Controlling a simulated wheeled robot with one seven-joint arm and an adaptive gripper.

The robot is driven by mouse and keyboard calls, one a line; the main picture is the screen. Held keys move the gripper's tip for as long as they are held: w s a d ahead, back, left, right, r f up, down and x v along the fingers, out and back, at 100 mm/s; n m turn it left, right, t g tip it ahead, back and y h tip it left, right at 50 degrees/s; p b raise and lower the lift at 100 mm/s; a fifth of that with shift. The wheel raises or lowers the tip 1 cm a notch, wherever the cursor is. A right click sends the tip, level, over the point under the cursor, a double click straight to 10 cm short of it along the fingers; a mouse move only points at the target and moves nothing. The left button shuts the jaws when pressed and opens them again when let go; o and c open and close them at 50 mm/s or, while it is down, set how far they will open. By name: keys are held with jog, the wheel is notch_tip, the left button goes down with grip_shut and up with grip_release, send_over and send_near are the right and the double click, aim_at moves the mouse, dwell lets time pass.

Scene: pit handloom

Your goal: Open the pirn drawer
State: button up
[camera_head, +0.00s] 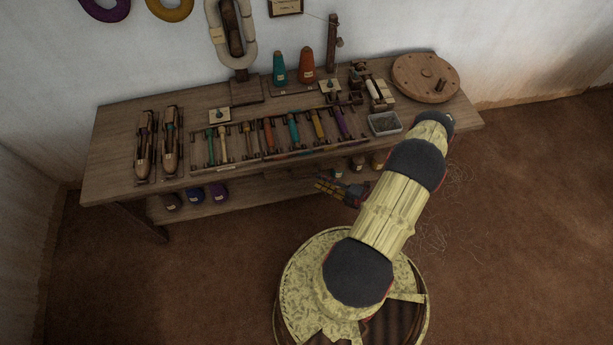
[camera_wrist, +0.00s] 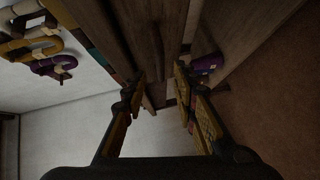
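No drawer front can be made out clearly in either view. The wooden table (camera_head: 115,160) stands against the wall, with coloured pirns (camera_head: 293,127) lying in low racks along its front. My gripper (camera_head: 322,187) is in front of the table, around the height just below its top, with its fingers pointing left. In the wrist view my gripper (camera_wrist: 157,88) is open, with its two fingers apart. Dark wooden parts of the table (camera_wrist: 160,40) show just beyond the fingertips. I cannot tell whether the fingers touch the wood.
A lower shelf (camera_head: 245,192) holds several yarn balls or cones; a purple one (camera_wrist: 207,63) shows beside a finger. Two shuttles (camera_head: 170,142), a round wooden disc (camera_head: 425,77) and a small tray (camera_head: 384,124) lie on top. The floor (camera_head: 520,200) at right is largely clear.

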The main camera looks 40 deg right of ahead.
aim_at(308, 175)
jog(key=b+x, duration=0.1)
jog(key=x, duration=0.6)
jog(key=shift+w+f, duration=0.1)
jog(key=shift+w, duration=0.05)
grip_shut()
dwell(0.8)
